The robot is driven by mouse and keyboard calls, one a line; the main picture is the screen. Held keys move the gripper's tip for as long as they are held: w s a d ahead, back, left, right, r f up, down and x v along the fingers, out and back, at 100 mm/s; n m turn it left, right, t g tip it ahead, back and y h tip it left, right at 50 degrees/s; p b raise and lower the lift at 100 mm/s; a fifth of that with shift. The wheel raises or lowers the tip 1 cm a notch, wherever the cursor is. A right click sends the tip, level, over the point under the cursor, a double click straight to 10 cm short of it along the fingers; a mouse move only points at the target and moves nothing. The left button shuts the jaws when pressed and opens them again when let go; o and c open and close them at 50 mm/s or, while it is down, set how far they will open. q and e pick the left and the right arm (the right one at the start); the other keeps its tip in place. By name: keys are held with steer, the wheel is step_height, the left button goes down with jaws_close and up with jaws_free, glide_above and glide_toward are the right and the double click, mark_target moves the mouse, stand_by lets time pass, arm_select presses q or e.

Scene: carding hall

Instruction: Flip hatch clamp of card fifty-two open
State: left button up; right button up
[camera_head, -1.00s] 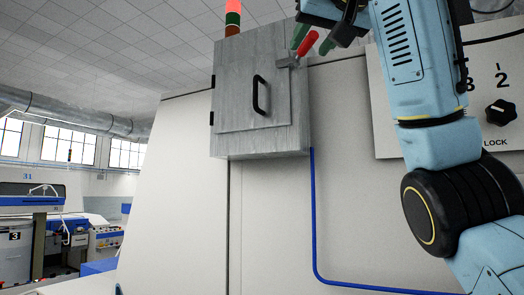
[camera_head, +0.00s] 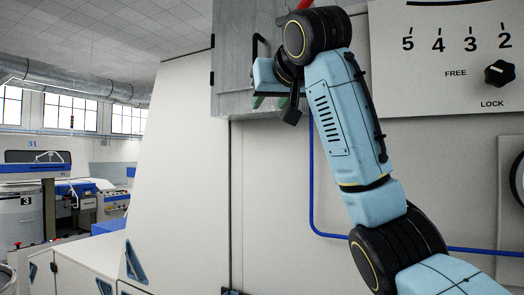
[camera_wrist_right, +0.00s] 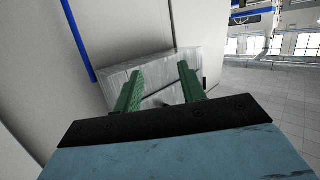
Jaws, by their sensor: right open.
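The grey metal hatch box (camera_head: 230,92) is on the pale machine wall, its top cut off by the frame. Its black handle (camera_head: 255,45) shows beside my arm. A small piece of the clamp's red lever (camera_head: 305,4) shows at the top edge; the rest of the clamp is out of frame or behind my arm. My right gripper (camera_head: 270,102) is in front of the box's lower edge. In the wrist view its green fingers (camera_wrist_right: 160,88) are apart and empty, with the grey box (camera_wrist_right: 152,70) beyond them. My left gripper is not in view.
A panel with numbers and a black knob (camera_head: 500,73) is at the upper right. A blue pipe (camera_head: 312,180) runs down the wall below the box and then right. Other machines (camera_head: 40,190) stand at the far left.

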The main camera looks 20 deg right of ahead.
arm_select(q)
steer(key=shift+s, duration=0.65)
arm_select(e)
steer(key=w+f+g, duration=0.1)
steer(key=w+f, duration=0.2)
steer(key=f, duration=0.7)
steer(key=shift+w+a+n, duration=0.3)
steer(key=shift+w+a, duration=0.05)
steer(key=shift+w, duration=0.05)
